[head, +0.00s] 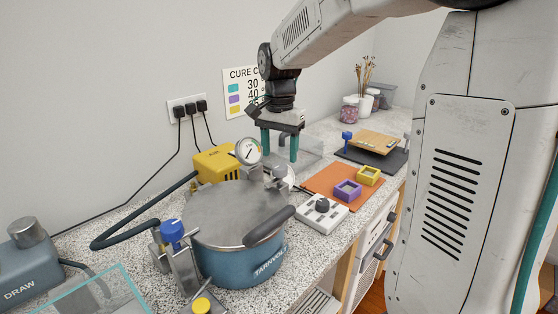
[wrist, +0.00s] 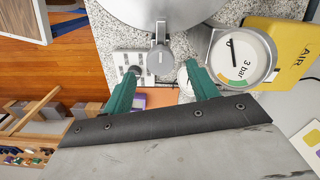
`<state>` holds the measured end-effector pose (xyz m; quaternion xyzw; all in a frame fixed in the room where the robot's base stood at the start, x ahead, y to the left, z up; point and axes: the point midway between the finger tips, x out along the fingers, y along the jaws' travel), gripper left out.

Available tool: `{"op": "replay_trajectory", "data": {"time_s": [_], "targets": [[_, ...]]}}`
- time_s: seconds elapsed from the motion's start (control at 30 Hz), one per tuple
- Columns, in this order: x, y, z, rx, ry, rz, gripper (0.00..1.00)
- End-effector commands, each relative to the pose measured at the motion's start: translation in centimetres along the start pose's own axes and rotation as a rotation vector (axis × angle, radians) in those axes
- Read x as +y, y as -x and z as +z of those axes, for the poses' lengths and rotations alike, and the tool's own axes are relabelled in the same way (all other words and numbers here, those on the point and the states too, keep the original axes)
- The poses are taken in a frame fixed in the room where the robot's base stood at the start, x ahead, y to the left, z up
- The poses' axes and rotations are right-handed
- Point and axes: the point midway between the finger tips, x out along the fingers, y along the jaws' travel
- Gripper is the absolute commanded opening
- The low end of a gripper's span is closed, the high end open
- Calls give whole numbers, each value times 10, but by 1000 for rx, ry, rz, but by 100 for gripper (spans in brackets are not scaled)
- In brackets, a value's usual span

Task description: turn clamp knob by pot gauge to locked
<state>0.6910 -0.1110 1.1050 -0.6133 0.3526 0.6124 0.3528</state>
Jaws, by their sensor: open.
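The blue pot (head: 240,258) with a grey lid stands on the speckled counter. Its round dial gauge (head: 248,152) rises at the lid's back edge and shows large in the wrist view (wrist: 240,57). Grey metal clamp hardware (head: 264,175) sits on the rim beside the gauge; its knob and setting are not clear. My gripper (head: 280,157) hangs above and behind this hardware, pointing down, with green fingers apart and nothing between them. In the wrist view the gripper (wrist: 160,90) is below a grey rounded part (wrist: 160,58) at the pot's edge, left of the gauge.
A clamp with a blue knob (head: 172,234) stands at the pot's front left. A white control box (head: 320,215) and an orange mat (head: 325,181) with small moulds lie to the right. A yellow box (head: 215,162) is behind the pot. A dark hose (head: 130,233) curves left.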

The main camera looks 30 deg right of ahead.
Motion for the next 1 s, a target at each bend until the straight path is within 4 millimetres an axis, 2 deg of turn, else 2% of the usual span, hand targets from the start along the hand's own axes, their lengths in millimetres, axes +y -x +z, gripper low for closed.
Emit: {"op": "replay_trajectory", "data": {"time_s": [0.1, 0.3, 0.87, 1.0], "targets": [[0, 20, 0, 2, 0, -3, 59], [0, 38, 0, 0, -1, 0, 59], [0, 39, 0, 0, 4, 0, 59], [1, 37, 0, -2, 83, 3, 59]]}}
